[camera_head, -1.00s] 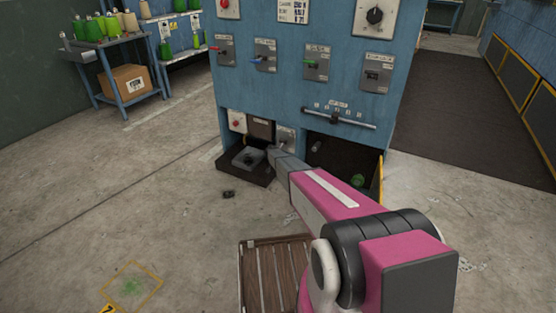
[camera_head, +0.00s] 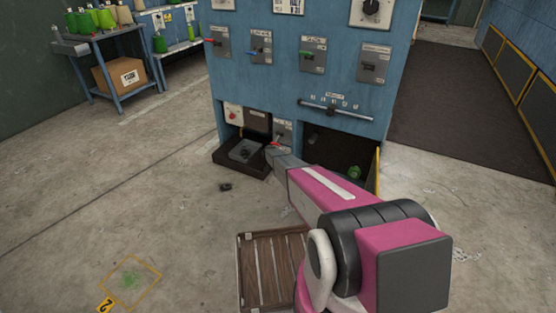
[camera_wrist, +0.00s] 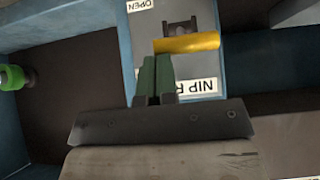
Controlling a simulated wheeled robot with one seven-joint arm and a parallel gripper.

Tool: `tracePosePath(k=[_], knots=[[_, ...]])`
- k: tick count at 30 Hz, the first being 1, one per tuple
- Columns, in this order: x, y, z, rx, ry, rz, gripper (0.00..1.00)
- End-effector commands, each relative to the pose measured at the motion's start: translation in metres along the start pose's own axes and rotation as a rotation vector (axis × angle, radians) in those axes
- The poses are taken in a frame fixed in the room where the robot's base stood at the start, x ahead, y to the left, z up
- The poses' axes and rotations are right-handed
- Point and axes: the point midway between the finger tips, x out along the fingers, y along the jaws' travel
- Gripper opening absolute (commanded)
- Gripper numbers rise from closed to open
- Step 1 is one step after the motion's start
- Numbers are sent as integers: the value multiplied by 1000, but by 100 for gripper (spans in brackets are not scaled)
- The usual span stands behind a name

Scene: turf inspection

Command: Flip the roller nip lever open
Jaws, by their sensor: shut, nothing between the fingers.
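The roller nip lever (camera_wrist: 187,44) is a yellow bar on a dark bracket. It sits on a grey plate (camera_wrist: 205,70) with a partly hidden "NIP R…" label and an "OPEN" label (camera_wrist: 141,4), upside down in the wrist view. My gripper (camera_wrist: 157,62) is shut and empty. Its green fingertips are at the lever's left end in the wrist view; I cannot tell whether they touch it. In the head view the plate (camera_head: 283,130) is low on the blue machine. My gripper (camera_head: 270,149) is in front of it, and the lever is hard to make out.
Left of the plate is a dark tray (camera_head: 229,156) with a grey box in it. Right is a dark open bay with a green object (camera_head: 354,172), also in the wrist view (camera_wrist: 14,77). A slatted wooden pallet (camera_head: 265,265) lies on the floor. Open floor lies left.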

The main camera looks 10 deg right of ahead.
Motion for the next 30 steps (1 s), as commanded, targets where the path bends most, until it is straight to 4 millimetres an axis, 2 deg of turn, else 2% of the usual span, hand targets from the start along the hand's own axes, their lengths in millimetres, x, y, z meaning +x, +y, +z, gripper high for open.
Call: tracePosePath(k=[30], knots=[[6,0,25,0,-1,0,0]])
